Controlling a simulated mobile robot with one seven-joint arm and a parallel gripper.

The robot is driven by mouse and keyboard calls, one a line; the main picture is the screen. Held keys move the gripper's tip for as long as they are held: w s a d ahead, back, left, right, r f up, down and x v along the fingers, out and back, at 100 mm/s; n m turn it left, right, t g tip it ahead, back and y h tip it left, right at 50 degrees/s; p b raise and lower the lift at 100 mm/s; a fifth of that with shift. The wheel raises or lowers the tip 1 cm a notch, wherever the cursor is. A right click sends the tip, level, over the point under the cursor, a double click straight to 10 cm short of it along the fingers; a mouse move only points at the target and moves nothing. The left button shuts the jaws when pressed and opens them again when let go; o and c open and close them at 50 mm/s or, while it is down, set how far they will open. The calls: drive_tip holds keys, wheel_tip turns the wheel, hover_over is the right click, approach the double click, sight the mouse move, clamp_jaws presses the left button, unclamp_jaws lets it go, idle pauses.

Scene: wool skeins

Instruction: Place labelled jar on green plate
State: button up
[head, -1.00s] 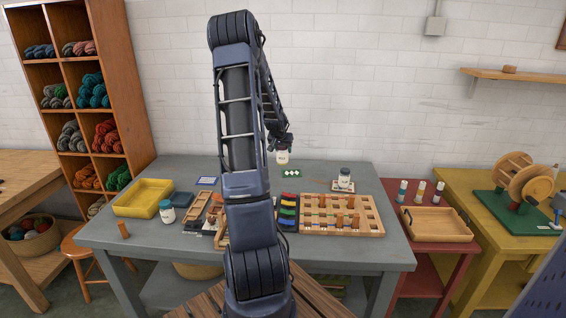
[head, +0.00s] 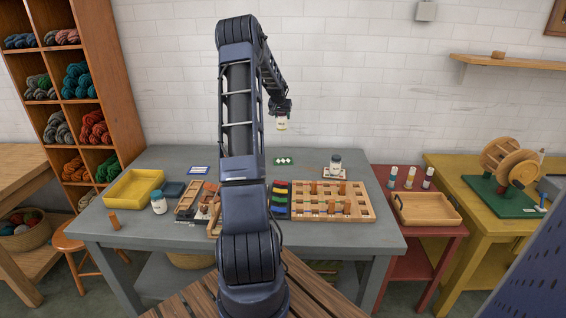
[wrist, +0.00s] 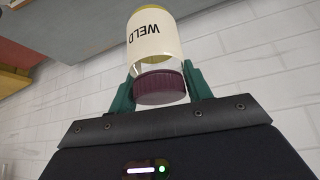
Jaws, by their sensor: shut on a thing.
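My gripper (head: 281,112) is shut on a labelled jar (head: 282,124), high above the back of the grey table. In the wrist view the jar (wrist: 152,38) has a cream label reading WELD, a dark purple lid and yellow at its far end. The green fingers (wrist: 162,90) grip it at the lid. In the head view the jar hangs lid up, well clear of the table. The green plate (head: 284,161), with white diamond marks, lies at the table's back edge, below the jar in the picture, with nothing on it.
Another jar (head: 335,163) stands on a reddish patterned plate (head: 326,173) to the right.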

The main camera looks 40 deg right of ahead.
drive_tip(key=shift+w+d, duration=0.35)
drive_tip(key=shift+d, duration=0.5)
wheel_tip(320, 180, down, 20)
drive_tip(key=shift+r, duration=0.1)
drive_tip(key=shift+f, duration=0.25)
drive_tip(key=o, duration=1.1)
drive_tip(key=shift+r, duration=0.1)
